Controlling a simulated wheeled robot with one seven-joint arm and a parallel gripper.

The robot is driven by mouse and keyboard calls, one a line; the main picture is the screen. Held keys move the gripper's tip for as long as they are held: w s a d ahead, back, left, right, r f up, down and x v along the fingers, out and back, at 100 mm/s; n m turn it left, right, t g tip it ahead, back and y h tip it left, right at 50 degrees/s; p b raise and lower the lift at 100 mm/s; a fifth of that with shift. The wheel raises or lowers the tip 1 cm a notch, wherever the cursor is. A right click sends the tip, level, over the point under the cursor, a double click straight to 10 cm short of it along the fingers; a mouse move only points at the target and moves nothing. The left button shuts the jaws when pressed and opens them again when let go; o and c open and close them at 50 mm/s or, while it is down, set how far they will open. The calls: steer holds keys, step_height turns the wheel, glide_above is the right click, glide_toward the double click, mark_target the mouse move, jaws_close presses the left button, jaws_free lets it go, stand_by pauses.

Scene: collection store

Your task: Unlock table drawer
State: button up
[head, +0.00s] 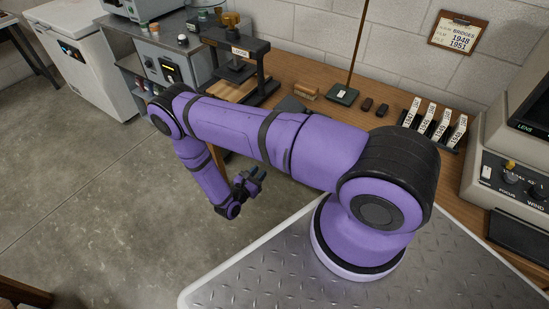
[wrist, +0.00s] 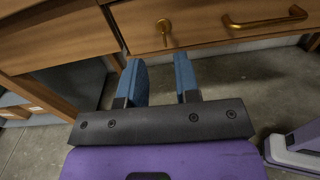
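The table drawer (wrist: 205,22) has a wooden front across the top of the wrist view. A small brass key or lock fitting (wrist: 164,26) sticks out of it, left of a brass bar handle (wrist: 265,19). My gripper (wrist: 161,72) has two blue fingers, apart with nothing between them. The fitting appears above the gap between the fingertips, apart from them. In the head view my gripper (head: 254,178) hangs low in front of the wooden table (head: 290,78); the drawer front is hidden there.
The tabletop holds a black press (head: 235,65), a wooden block (head: 306,92), a rack of labelled items (head: 435,125) and a viewer (head: 510,180) at right. A clipboard (head: 458,33) hangs on the wall. Grey floor (head: 100,210) is clear at left.

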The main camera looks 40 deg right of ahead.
steer(key=x, duration=0.7)
steer(key=f+x, duration=0.1)
steer(key=x, duration=0.2)
steer(key=shift+d, duration=0.35)
jaws_close()
